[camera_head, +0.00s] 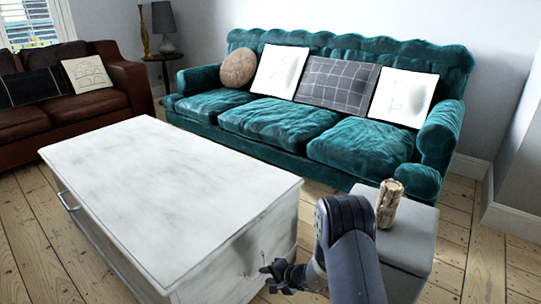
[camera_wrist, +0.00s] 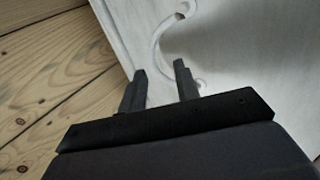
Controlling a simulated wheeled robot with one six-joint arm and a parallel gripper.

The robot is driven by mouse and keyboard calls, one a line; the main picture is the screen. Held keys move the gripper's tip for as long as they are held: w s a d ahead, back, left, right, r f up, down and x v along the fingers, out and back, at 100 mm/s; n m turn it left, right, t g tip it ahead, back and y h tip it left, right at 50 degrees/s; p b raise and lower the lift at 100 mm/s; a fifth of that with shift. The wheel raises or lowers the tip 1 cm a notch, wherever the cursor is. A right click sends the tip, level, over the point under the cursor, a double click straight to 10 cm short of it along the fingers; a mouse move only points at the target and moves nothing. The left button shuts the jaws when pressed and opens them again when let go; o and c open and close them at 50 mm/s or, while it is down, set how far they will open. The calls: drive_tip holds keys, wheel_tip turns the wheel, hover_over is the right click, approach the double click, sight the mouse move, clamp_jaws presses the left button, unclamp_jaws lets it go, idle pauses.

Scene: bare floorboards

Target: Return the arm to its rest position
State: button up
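My arm reaches in from the bottom of the head view, bent at its joint, with its forearm angled down to the left. My gripper (camera_head: 277,277) is low beside the near right side of a white chest-like table (camera_head: 165,185). In the wrist view my gripper (camera_wrist: 161,70) has its two dark fingers apart with nothing between them. The white table side (camera_wrist: 235,50) with a curved raised detail (camera_wrist: 165,35) lies beyond the fingertips. I cannot tell whether the fingers touch it.
A grey block (camera_head: 412,235) with a wooden cylinder (camera_head: 388,204) upright on it stands right of my arm. A teal sofa (camera_head: 275,125) with cushions is behind. A brown sofa (camera_head: 90,105) and a side table with a lamp (camera_head: 164,27) are at the left. Floorboards (camera_head: 465,240) show at right.

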drive_tip(key=shift+w+a+r+g+h+p, duration=0.15)
drive_tip(key=shift+r+g+h+p, duration=0.3)
drive_tip(key=shift+r+g+h, duration=0.6)
drive_tip(key=shift+r+h+p, duration=0.15)
drive_tip(key=shift+h+p, duration=0.15)
drive_tip(key=shift+h, duration=0.05)
drive_tip(key=shift+w+a+r+g+h+p, duration=0.2)
drive_tip(key=shift+r+g+h+p, duration=0.55)
drive_tip(key=shift+p, duration=0.9)
drive_tip(key=shift+a+h+p, duration=0.1)
drive_tip(key=shift+h+p, duration=0.25)
drive_tip(key=shift+p, duration=0.45)
drive_tip(key=shift+w+r+g+p, duration=0.1)
drive_tip(key=shift+r+g+p, duration=0.05)
drive_tip(key=shift+g+p, duration=0.2)
